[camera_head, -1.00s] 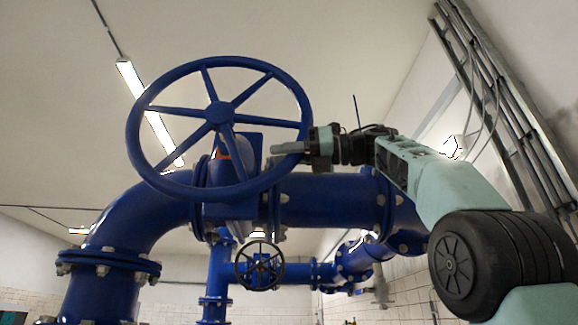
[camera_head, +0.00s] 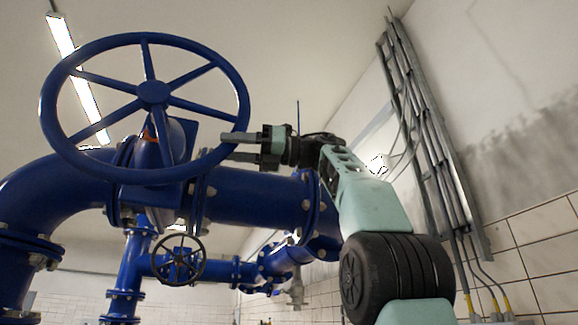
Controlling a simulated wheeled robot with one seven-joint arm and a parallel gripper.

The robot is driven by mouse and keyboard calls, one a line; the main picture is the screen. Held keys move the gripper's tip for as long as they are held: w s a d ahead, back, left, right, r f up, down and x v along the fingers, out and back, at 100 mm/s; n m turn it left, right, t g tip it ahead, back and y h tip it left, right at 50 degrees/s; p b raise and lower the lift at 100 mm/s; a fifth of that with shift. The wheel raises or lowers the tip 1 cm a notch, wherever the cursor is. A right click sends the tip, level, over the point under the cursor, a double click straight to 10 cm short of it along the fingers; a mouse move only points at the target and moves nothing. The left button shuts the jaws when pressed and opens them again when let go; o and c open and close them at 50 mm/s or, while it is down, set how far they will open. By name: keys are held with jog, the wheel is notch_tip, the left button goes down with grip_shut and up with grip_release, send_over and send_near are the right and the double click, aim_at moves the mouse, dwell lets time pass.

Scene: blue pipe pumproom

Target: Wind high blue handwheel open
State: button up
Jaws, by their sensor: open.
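The high blue handwheel (camera_head: 153,93) is a large spoked ring at the upper left, mounted on a blue valve on the thick blue pipe. My gripper (camera_head: 226,146) is at the lower right part of the wheel's rim, pointing left. Its two fingers are apart, one above the other, with their tips close to the rim. I cannot tell whether they touch the rim or whether the rim lies between them. The valve body (camera_head: 160,155) shows behind the lower part of the wheel.
A smaller dark handwheel (camera_head: 178,260) is on a lower blue pipe. The thick blue pipe (camera_head: 255,197) runs behind and below my gripper. The space above my arm is clear.

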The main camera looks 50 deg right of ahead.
jog(key=v, duration=1.3)
jog(key=shift+d+p, duration=0.2)
jog(key=shift+p, duration=0.1)
jog(key=shift+s, duration=0.1)
jog(key=shift+r, duration=0.1)
